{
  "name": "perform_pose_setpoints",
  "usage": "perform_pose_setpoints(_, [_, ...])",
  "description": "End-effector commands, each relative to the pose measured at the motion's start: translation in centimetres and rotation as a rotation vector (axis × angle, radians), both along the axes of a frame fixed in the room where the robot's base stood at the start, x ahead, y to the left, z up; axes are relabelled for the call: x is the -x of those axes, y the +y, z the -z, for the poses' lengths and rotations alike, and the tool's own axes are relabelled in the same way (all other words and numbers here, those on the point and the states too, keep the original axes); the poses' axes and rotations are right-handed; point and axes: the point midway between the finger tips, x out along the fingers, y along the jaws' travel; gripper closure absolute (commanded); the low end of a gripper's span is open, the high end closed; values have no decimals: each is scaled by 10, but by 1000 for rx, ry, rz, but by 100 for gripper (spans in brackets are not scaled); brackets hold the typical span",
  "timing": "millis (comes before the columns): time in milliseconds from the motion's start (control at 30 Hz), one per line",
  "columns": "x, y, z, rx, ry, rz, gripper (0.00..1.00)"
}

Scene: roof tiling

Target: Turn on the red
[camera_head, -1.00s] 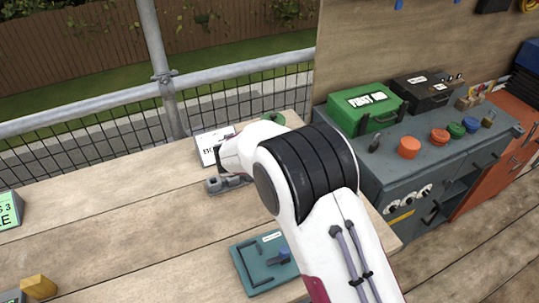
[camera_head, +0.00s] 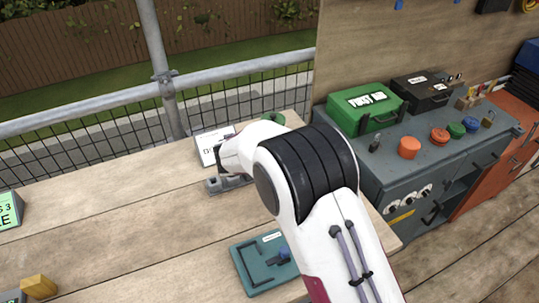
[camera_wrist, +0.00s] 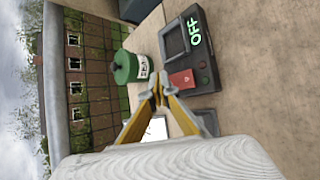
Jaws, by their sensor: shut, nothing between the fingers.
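In the wrist view, a dark grey box (camera_wrist: 205,58) lies on the wooden bench with glowing green "OFF" lettering on it. A red switch block (camera_wrist: 182,79) sits on its face, near the end closest to me. My gripper (camera_wrist: 158,95) has its yellow-sided fingers closed together, with nothing seen between them. The tips appear just left of the red switch in the picture; I cannot tell whether they touch it. In the head view my arm covers the dark box and the fingertips.
A green canister (camera_wrist: 130,66) stands close beside the fingers. In the head view, a white sign (camera_head: 209,147) and a grey metal piece (camera_head: 228,184) sit by my wrist. A teal box (camera_head: 262,265) lies on the near bench. The bench to the left is largely clear.

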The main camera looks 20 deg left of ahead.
Motion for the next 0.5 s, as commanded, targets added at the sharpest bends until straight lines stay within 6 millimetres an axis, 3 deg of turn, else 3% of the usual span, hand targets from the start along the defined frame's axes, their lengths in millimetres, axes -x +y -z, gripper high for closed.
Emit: perform_pose_setpoints(500, [-1,1,7,1,1,0,100])
